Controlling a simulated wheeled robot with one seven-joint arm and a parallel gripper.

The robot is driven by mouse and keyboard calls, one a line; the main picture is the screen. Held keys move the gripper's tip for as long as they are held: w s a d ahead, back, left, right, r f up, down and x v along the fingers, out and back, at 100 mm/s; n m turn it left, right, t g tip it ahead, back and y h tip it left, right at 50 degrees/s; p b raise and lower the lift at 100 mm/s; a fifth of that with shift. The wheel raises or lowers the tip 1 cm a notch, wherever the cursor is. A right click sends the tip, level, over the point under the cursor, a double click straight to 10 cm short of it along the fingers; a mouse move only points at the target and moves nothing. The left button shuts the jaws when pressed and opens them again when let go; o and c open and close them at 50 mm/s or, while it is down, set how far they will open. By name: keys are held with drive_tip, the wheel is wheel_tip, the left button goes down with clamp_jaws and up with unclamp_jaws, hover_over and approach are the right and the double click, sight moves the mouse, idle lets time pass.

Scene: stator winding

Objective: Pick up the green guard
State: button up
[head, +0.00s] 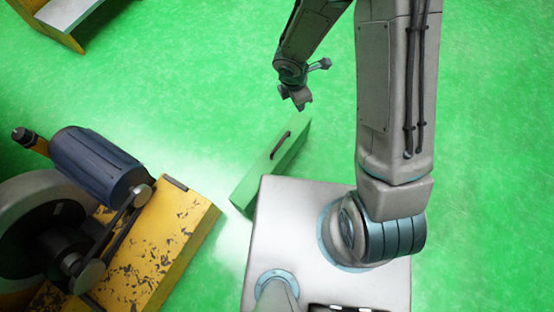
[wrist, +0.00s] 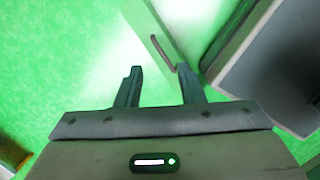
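The green guard (head: 272,168) is a long green block with a dark handle (head: 281,145) on its top. It lies on the green floor, just left of my base in the head view. In the wrist view the guard (wrist: 146,22) is beyond my fingertips, with its handle (wrist: 161,52) ahead of the gap between them. My gripper (head: 300,99) is above and beyond the guard's far end in the head view. In the wrist view my gripper (wrist: 160,72) has its two fingers apart with nothing between them. It appears apart from the handle.
A yellow, worn machine (head: 160,245) with a dark blue motor (head: 95,160) and a large wheel stands at the left. Another yellow and grey structure (head: 65,15) is at the upper left. The green floor (head: 480,120) is clear at the right and around my gripper.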

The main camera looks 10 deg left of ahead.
drive_tip(key=s+a+f+n+g+y+b, duration=0.1)
drive_tip(key=s+a+f+n+b, duration=0.15)
drive_tip(key=f, duration=0.55)
drive_tip(key=s+a+f+n+g+b, duration=0.1)
drive_tip(key=s+a+f+n+b, duration=0.2)
drive_tip(key=f, duration=0.4)
drive_tip(key=b, duration=0.3)
hover_over(273, 151)
drive_tip(key=shift+n, duration=0.25)
wheel_tip(273, 151, down, 7)
drive_tip(key=shift+w+f, duration=0.1)
drive_tip(key=shift+f, duration=0.1)
drive_tip(key=shift+d+f+b, duration=0.1)
drive_tip(key=shift+f+b, duration=2.2)
drive_tip(key=shift+f, duration=1)
drive_tip(key=shift+r, duration=0.1)
drive_tip(key=shift+c, duration=0.3)
clamp_jaws()
